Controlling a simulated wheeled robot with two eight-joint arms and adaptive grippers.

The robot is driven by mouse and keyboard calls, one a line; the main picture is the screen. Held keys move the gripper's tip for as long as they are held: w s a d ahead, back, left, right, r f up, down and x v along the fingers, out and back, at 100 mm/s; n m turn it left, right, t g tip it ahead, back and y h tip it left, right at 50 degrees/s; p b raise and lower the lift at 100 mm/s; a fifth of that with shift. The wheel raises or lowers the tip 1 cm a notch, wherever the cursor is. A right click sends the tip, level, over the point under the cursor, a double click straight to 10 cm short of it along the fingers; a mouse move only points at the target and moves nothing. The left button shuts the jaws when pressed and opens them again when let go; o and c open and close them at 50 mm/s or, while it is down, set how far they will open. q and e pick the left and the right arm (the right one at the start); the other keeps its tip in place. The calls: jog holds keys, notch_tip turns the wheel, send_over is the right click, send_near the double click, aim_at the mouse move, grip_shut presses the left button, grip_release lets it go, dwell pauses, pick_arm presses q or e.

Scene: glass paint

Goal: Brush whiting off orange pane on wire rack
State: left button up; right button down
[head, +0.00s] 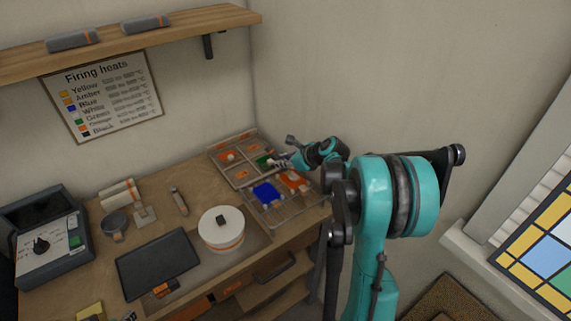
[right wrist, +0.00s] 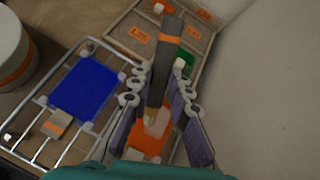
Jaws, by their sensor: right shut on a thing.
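The orange pane (right wrist: 146,142) lies on the wire rack (right wrist: 52,135), partly hidden by the brush and my fingers. It also shows in the head view (head: 294,181). A pale patch shows on it in the right wrist view. My right gripper (right wrist: 158,98) is shut on a brush (right wrist: 170,52) with a dark grey handle and an orange band. The brush's pale lower end is over the orange pane; I cannot tell whether it touches. In the head view my right gripper (head: 282,163) is above the rack's back part. My left gripper is not in view.
A blue pane (right wrist: 85,90) lies beside the orange one on the rack. A compartment tray (head: 239,186) with orange and green pieces stands behind. A round white pot (head: 221,238) stands left of the rack. The wall is close on the right.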

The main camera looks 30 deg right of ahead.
aim_at(277, 154)
jog(key=shift+w+a, duration=0.15)
jog(key=shift+w, duration=1.5)
jog(key=shift+s+d+b, duration=0.15)
jog(key=shift+s+b, duration=0.05)
jog(key=shift+s, duration=1.45)
jog(key=shift+s+d+b, duration=0.15)
jog(key=shift+s+b, duration=0.05)
jog(key=shift+s, duration=1.45)
jog(key=shift+w+r+p, duration=0.1)
jog(key=shift+r+p, duration=0.35)
jog(key=shift+r, duration=0.1)
jog(key=w+d, duration=0.2)
jog(key=w, duration=0.4)
jog(key=shift+w+b, duration=0.25)
jog(key=shift+b, duration=0.05)
jog(key=shift+f, duration=0.1)
jog(key=shift+f+b, duration=0.25)
jog(key=shift+b, duration=0.05)
jog(key=shift+f, duration=0.15)
jog(key=shift+s, duration=0.1)
